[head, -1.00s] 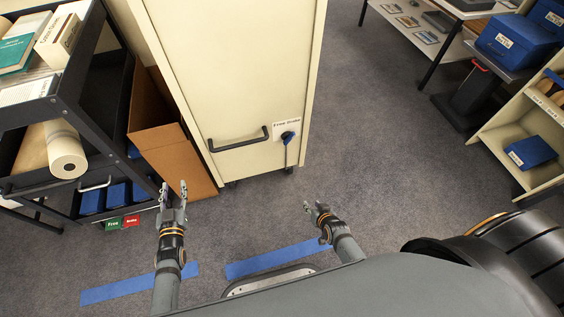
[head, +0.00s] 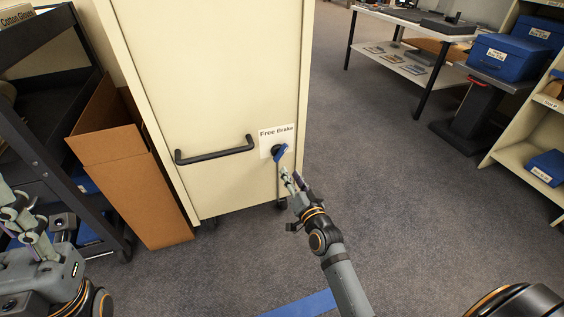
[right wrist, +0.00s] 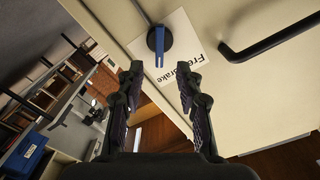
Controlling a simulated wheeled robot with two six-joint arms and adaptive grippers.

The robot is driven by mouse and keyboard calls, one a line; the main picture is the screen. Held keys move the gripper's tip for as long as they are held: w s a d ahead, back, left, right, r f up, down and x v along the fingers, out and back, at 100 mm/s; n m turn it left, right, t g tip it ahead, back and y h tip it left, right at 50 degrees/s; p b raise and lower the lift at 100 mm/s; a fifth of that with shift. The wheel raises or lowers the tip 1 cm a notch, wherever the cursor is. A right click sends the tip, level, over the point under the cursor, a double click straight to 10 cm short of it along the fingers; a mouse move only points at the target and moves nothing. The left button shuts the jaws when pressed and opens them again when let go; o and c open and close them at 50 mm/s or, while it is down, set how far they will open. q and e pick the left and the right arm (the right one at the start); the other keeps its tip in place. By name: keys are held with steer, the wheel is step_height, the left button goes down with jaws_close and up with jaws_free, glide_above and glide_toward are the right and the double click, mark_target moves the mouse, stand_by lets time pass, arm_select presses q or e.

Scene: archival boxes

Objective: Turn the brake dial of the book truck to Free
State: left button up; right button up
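The cream book truck (head: 215,80) stands ahead. The brake dial (head: 279,151) is a dark knob with a blue pointer, below a white Free/Brake label (head: 276,133). The pointer slants up and right, toward the Brake side. In the right wrist view the dial (right wrist: 159,42) lies just beyond and between the fingertips, pointer toward the gripper. My right gripper (head: 291,180) is open and empty, just below and in front of the dial, apart from it; its spread fingers also show in the wrist view (right wrist: 160,80). My left gripper (head: 35,212) is at the left edge, fingers apart and empty.
A black bar handle (head: 215,152) sticks out of the truck left of the dial. An open cardboard box (head: 130,180) and a dark cart (head: 40,120) stand to the left. Shelves with blue boxes (head: 503,57) are at the right. The carpet right of the truck is clear.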

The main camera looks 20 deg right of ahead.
mark_target(281, 156)
steer(key=w+b, duration=0.1)
steer(key=w, duration=0.3)
steer(key=w+b, duration=0.1)
steer(key=w, duration=0.3)
steer(key=shift+a+f, duration=0.15)
steer(key=shift+w, duration=0.4)
jaws_close()
